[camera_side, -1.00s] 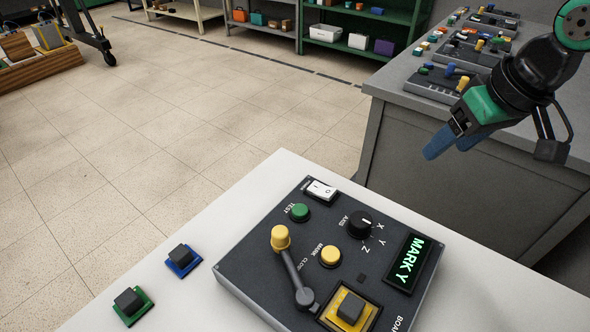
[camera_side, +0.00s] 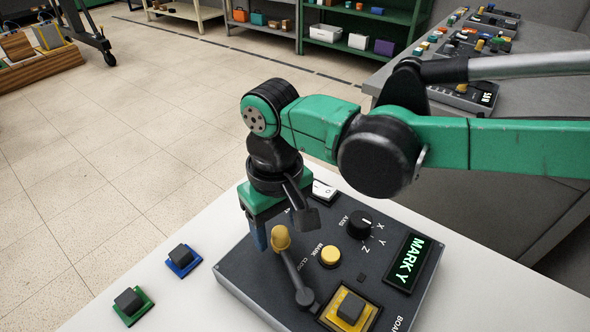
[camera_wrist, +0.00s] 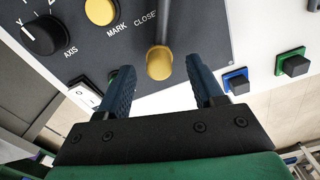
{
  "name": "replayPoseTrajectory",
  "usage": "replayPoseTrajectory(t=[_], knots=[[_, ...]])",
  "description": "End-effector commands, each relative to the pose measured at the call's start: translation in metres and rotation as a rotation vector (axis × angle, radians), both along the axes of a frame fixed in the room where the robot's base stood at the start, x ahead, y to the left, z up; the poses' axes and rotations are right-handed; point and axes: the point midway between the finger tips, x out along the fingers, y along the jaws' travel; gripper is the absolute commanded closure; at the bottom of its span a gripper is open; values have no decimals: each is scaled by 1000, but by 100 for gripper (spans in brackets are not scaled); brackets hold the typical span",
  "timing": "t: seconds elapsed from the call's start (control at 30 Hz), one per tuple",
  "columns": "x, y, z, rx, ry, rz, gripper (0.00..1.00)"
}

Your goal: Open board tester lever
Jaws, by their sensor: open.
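The board tester (camera_side: 395,222) is a dark box on the white table, with its display reading MARK Y. Its lever (camera_side: 292,272) is a grey arm with a yellow knob (camera_side: 281,238), pointing towards the back of the box beside the CLOSE label. In the wrist view the yellow knob (camera_wrist: 159,64) lies between and just ahead of the two blue fingers of my gripper (camera_wrist: 163,92), with a gap on both sides. My gripper (camera_side: 258,235) points down behind the knob in the side view, open and empty. The green TEST button is hidden behind my arm there.
A yellow socket (camera_side: 330,318) holding a dark block (camera_side: 351,308) sits at the box's front. The axis dial (camera_side: 358,225), yellow MARK button (camera_side: 330,256) and white switch (camera_side: 323,192) are close by. Blue (camera_side: 181,261) and green (camera_side: 133,306) boards lie on the table left of the box.

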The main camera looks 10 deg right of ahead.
Motion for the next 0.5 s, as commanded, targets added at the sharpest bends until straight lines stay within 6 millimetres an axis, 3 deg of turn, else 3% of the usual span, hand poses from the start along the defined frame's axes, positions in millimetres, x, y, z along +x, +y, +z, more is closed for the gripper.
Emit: replayPoseTrajectory(t=[0.13,0.4,0.5], knots=[[0,0,-13,1,-1,0,39],[0,-1,-15,0,-1,-1,39],[0,-1,-15,0,-1,-1,65]])
